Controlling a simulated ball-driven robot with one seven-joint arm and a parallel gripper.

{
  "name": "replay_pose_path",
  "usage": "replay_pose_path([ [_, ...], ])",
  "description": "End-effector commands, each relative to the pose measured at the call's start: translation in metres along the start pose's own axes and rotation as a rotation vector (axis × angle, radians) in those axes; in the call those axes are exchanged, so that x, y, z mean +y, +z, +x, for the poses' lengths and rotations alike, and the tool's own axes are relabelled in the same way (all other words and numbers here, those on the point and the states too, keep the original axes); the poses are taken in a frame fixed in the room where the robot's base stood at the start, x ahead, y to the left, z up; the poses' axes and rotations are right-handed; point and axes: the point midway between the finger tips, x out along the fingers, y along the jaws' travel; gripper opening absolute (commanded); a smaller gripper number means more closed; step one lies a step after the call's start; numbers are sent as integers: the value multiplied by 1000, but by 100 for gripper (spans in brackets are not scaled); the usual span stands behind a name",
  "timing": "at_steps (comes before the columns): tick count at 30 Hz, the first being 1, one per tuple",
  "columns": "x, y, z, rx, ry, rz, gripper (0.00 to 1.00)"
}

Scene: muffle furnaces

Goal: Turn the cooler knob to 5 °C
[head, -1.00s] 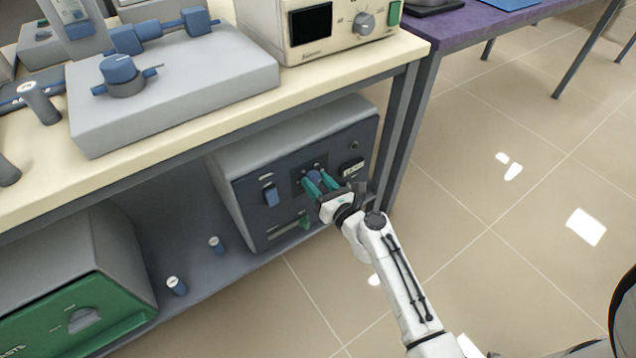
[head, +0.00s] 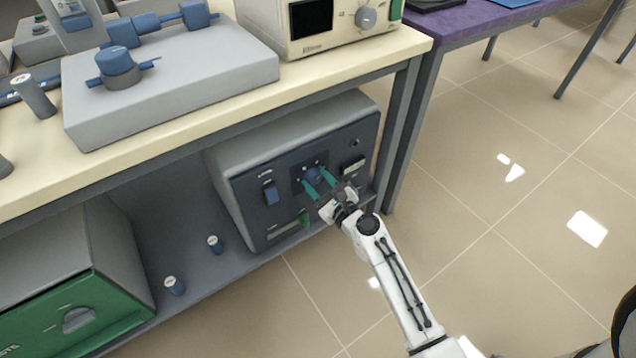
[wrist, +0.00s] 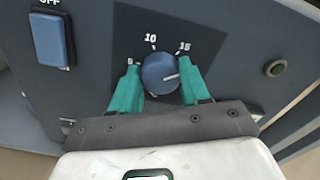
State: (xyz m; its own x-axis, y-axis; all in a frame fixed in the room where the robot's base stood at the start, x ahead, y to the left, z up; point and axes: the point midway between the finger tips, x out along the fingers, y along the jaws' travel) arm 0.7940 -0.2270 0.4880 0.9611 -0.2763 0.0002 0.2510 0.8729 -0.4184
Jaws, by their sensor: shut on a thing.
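The cooler (head: 290,150) is a grey box with a dark front panel on the lower shelf. Its round blue knob (wrist: 159,73) sits on a dark square plate with marks 10 and 15 readable; a smaller mark at the left is partly hidden by a finger. The knob's white pointer line points right and slightly up, below the 15 mark. My gripper (wrist: 157,82) has a green finger on each side of the knob and is shut on it. In the head view my gripper (head: 320,185) reaches the panel from the lower right.
A table leg (head: 403,135) stands close right of the cooler. Floor at the right is clear.

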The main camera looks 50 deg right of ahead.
Motion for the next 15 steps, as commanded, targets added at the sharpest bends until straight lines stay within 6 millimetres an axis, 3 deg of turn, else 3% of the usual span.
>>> replay_pose_path([
  [15, 4, -2, 0, -1, 1, -489, 15],
])
